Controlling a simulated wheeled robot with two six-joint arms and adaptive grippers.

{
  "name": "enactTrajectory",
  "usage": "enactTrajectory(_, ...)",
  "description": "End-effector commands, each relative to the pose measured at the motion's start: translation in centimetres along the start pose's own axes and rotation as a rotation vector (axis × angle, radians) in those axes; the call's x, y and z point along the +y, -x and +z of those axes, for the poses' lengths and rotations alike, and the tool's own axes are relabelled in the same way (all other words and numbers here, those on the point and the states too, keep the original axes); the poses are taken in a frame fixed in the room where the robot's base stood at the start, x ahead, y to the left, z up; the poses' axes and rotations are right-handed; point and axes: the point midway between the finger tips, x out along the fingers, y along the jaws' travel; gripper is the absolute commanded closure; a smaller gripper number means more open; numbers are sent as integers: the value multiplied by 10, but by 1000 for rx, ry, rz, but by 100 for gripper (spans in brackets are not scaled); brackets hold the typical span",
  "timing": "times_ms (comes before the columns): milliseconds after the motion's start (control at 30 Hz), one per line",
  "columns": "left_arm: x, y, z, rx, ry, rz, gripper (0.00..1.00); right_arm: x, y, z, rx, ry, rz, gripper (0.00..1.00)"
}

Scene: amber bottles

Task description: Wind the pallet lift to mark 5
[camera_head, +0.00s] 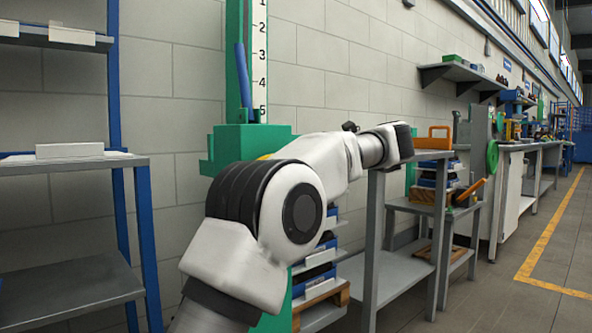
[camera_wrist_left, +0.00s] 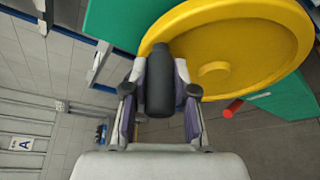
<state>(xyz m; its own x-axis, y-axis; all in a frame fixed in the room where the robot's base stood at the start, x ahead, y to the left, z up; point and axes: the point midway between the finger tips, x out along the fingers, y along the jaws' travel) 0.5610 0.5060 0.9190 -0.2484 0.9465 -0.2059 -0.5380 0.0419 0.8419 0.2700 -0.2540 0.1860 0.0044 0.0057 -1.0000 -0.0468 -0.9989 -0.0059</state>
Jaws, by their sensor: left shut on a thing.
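The pallet lift is a green housing (camera_head: 245,146) with a tall post above it and a white scale (camera_head: 260,60) numbered 1 to 5 downward. I cannot make out a pointer on the scale. Its yellow crank wheel (camera_wrist_left: 240,40) fills the upper right of the left wrist view; only a sliver shows behind my arm in the head view. My left gripper (camera_wrist_left: 160,82) is shut on the wheel's dark upright handle (camera_wrist_left: 160,90). The gripper is hidden in the head view. A wooden pallet (camera_head: 322,302) with stacked trays sits low, partly behind my arm. My right gripper is out of view.
A grey shelf rack (camera_head: 75,165) with blue posts stands at the left. A grey bench (camera_head: 400,270) and further workbenches line the wall at the right. A red grip (camera_wrist_left: 232,108) sticks out by the wheel. The floor aisle at the right is clear.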

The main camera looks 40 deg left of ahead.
Motion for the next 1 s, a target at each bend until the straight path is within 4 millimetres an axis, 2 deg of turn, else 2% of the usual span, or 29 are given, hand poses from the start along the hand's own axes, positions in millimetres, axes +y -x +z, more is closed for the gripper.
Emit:
enactTrajectory(433,-1,0,-2,5,5,-4,100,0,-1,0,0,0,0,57)
enactTrajectory(467,-1,0,-2,5,5,-4,63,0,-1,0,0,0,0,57)
enactTrajectory(500,-1,0,-2,5,5,-4,49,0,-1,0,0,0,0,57)
enactTrajectory(833,0,2,-1,2,7,-3,48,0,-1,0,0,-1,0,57)
enactTrajectory(1000,0,25,0,-1,8,-1,48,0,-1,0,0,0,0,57)
